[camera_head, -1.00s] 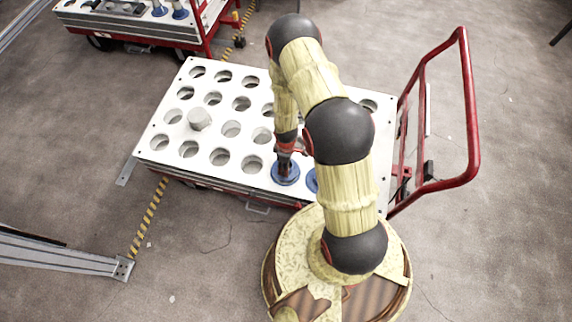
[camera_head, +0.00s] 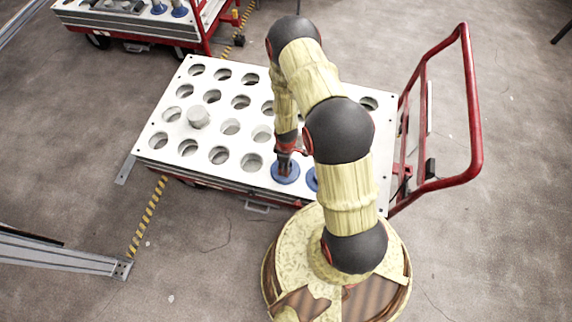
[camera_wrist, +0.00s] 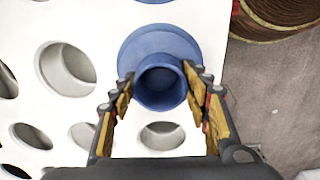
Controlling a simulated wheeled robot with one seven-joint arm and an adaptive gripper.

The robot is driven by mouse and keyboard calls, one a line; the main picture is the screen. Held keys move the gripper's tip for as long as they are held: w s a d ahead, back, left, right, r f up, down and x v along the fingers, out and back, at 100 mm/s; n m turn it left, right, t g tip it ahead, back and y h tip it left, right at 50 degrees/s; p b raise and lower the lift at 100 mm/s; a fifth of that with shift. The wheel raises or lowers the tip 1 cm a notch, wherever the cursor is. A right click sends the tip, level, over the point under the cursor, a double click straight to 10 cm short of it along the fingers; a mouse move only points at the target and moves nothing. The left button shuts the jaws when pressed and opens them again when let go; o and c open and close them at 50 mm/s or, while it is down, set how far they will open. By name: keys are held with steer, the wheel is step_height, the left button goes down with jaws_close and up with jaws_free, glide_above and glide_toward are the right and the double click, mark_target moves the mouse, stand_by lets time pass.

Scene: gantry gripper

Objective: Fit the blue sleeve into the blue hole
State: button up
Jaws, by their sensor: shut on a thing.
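A blue sleeve (camera_wrist: 160,86) with a round upright tube stands in the wrist view, over a wide blue disc (camera_wrist: 140,46) on the white board. I cannot tell whether the disc is the sleeve's own flange or the rim of the blue hole. My gripper (camera_wrist: 160,76) has its fingertips on both sides of the tube and is shut on it. In the head view the blue disc (camera_head: 285,174) lies at the board's near edge, with my gripper (camera_head: 285,163) directly above it. What lies below the disc is hidden.
A second blue piece (camera_head: 312,180) sits close right, partly behind my arm. A red cart handle (camera_head: 470,110) rises at the right. Another cart (camera_head: 145,30) stands at the far left.

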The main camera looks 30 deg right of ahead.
steer(key=shift+f+b, duration=0.6)
steer(key=shift+f, duration=0.2)
steer(key=o, duration=1.4)
step_height(320, 180, up, 12)
